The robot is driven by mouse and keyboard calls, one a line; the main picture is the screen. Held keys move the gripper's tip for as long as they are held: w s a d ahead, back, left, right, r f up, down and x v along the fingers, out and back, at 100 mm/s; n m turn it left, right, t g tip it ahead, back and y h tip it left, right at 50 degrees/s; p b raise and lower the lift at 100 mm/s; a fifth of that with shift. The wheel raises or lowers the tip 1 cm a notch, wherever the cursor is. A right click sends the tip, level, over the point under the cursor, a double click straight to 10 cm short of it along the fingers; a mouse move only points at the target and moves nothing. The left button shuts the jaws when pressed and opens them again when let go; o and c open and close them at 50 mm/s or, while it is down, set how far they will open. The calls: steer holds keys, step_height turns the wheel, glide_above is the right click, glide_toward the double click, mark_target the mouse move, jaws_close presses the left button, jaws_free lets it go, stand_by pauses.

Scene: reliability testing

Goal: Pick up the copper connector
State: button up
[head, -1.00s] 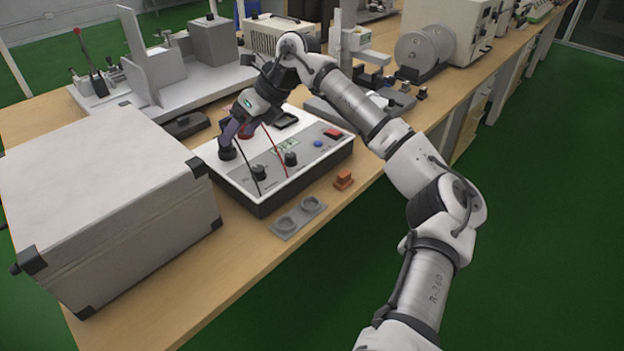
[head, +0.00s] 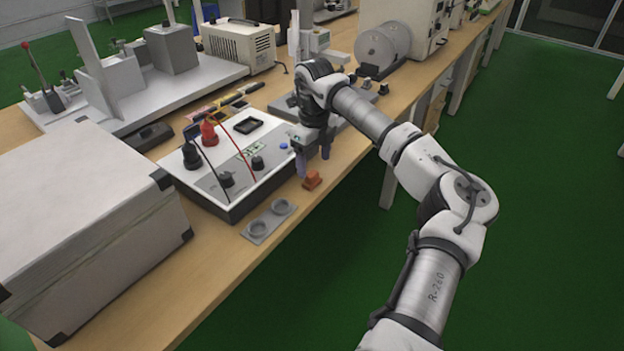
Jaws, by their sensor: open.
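The copper connector (head: 312,181) is a small orange-brown block with a raised top. It sits on the wooden bench near its front edge, just right of the white test box. My gripper (head: 314,168) points down right above and behind the connector. Its two dark fingers are apart with nothing seen between them. The left finger comes close to the connector in the picture; I cannot tell whether it touches.
The white test box (head: 215,186) with red and black plugs and wires stands left of the connector. A grey plate with two round cups (head: 268,222) lies in front of it. A large grey case (head: 85,215) fills the left. The bench's front edge is close to the connector.

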mark_target(314, 174)
step_height(314, 174, down, 5)
steer(key=shift+f+p, duration=0.1)
steer(key=shift+p, duration=0.45)
steer(key=shift+c, duration=0.4)
steer(key=c, duration=1)
